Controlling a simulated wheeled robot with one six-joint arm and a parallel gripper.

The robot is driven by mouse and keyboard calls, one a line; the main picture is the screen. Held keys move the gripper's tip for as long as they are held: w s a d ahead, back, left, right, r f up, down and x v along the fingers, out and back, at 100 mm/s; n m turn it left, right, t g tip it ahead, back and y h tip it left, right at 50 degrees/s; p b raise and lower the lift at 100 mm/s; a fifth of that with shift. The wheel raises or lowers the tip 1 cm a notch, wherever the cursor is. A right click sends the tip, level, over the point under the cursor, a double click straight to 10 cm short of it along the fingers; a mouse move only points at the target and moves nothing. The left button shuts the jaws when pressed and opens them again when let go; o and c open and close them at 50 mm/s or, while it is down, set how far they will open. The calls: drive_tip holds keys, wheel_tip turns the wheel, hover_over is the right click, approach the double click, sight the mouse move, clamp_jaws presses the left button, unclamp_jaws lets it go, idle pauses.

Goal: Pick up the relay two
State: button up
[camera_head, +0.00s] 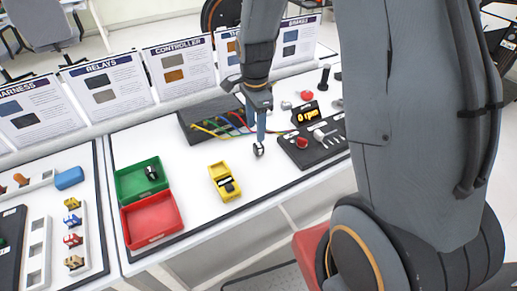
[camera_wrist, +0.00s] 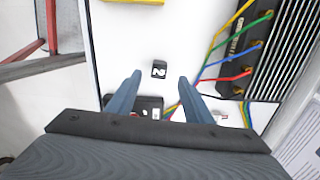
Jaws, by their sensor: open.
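Relay two, a small black block with a white "2" label, lies on the white table in the wrist view (camera_wrist: 159,69). In the head view it is a small dark piece (camera_head: 258,150) right at the fingertips. My gripper (camera_head: 259,141) points down at it from above. In the wrist view my gripper (camera_wrist: 160,77) is open, with one blue finger on each side of the relay's line and clear gaps to both. Nothing is held. I cannot tell the exact height of the fingertips above the table.
A green bin (camera_head: 126,184) holding a dark piece, a red bin (camera_head: 151,219) and a yellow holder (camera_head: 218,169) stand left of the relay. A black controller (camera_head: 196,127) with coloured wires is behind; a black control panel (camera_head: 318,157) is at right.

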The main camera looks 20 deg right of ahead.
sight(259, 145)
drive_tip(key=shift+d+f+p, duration=0.25)
drive_tip(key=shift+f+p, duration=0.35)
drive_tip(key=shift+f, duration=1.3)
drive_tip(key=shift+d+f+p, duration=0.2)
drive_tip(key=shift+f+p, duration=0.4)
drive_tip(key=shift+f, duration=1.25)
drive_tip(key=shift+c, duration=0.2)
drive_tip(key=c, duration=1.1)
